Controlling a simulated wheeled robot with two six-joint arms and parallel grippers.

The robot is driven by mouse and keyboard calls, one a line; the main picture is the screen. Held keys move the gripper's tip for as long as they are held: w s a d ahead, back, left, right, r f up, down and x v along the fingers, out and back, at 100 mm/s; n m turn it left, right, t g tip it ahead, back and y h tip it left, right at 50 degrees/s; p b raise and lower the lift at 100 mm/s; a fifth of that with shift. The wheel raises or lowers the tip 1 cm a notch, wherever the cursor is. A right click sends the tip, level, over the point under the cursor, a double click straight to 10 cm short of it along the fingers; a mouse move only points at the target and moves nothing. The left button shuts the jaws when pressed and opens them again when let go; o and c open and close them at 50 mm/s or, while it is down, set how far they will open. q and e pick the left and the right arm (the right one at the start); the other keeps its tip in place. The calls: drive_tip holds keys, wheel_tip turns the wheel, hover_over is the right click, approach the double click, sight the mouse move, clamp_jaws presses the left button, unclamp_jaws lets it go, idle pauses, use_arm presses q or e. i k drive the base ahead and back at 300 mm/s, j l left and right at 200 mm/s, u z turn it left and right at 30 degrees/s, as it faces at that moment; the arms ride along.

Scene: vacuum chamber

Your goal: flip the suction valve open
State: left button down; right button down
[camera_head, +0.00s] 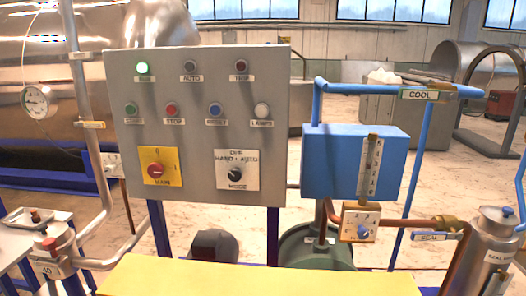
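No label that I can read says suction, so I cannot tell for certain which fitting is the suction valve. At the lower left, a fitting with a red top (48,244) sits on the pipework. On the right, a tan plate with a blue knob (362,232) sits below a blue box (345,160). Neither of my grippers is in view.
A grey control panel (200,88) with a lit green lamp, a red knob and a mode switch stands in front. A yellow cover (255,280) spans the bottom. A round gauge (38,101) is at left. A steel canister (485,250) stands at right, near blue rails.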

sight(87, 124)
drive_tip(key=u, duration=1.35)
